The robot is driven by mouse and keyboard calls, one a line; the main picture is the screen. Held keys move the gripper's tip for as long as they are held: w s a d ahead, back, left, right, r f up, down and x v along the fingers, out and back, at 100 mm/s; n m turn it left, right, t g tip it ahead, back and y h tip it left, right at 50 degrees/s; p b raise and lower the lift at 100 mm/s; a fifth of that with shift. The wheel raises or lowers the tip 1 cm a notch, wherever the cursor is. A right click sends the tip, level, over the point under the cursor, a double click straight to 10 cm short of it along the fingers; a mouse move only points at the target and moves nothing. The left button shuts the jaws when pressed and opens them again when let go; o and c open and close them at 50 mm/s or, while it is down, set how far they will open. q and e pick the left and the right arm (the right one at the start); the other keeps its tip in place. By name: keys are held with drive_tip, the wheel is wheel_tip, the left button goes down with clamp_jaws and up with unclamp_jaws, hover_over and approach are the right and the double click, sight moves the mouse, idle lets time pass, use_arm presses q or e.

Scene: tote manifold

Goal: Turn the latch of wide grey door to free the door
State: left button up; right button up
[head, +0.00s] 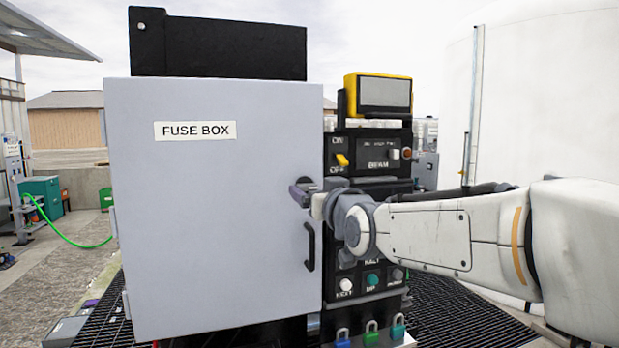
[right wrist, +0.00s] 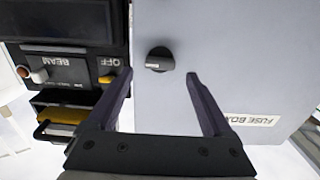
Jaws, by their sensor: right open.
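The wide grey door (head: 215,265) bears a "FUSE BOX" label and looks closed. Its latch, a small dark round knob with a raised bar (right wrist: 160,60), shows in the right wrist view near the door's edge. The bar lies roughly crosswise in that picture. My right gripper (head: 298,194) is at the door's right edge, above the black handle. In the right wrist view the open gripper (right wrist: 158,77) has a finger on each side of the latch, with clear gaps and nothing held. In the head view the gripper hides the latch area. My left gripper is not in view.
A black pull handle (head: 309,247) is on the door below my right gripper. A black control panel (head: 372,140) with switches and a yellow-framed screen (head: 382,94) stands right of the door. Coloured padlocks (head: 371,332) sit below. Open floor lies left.

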sight(310, 189)
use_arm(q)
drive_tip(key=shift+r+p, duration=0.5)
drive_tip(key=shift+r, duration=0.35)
use_arm(e)
drive_tip(key=shift+x, duration=1.5)
drive_tip(key=shift+c, duration=0.3)
clamp_jaws()
drive_tip(key=shift+f+m+b, duration=0.15)
drive_tip(key=shift+m+b, duration=0.15)
drive_tip(key=shift+b, duration=0.35)
drive_tip(key=m+b, duration=0.3)
drive_tip(key=b, duration=0.1)
drive_tip(key=shift+f+m+b, duration=0.15)
drive_tip(key=shift+m+b, duration=0.2)
drive_tip(key=shift+m, duration=0.05)
drive_tip(key=m+b, duration=0.2)
drive_tip(key=shift+d+m, duration=0.1)
drive_tip(key=shift+m, duration=0.3)
drive_tip(key=m+b, duration=0.1)
drive_tip(key=m, duration=0.3)
use_arm(q)
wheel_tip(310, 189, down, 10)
drive_tip(key=shift+b, duration=0.4)
use_arm(e)
drive_tip(key=m, duration=0.6)
drive_tip(key=shift+m, duration=0.3)
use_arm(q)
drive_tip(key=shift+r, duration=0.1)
use_arm(e)
drive_tip(key=shift+d, duration=0.1)
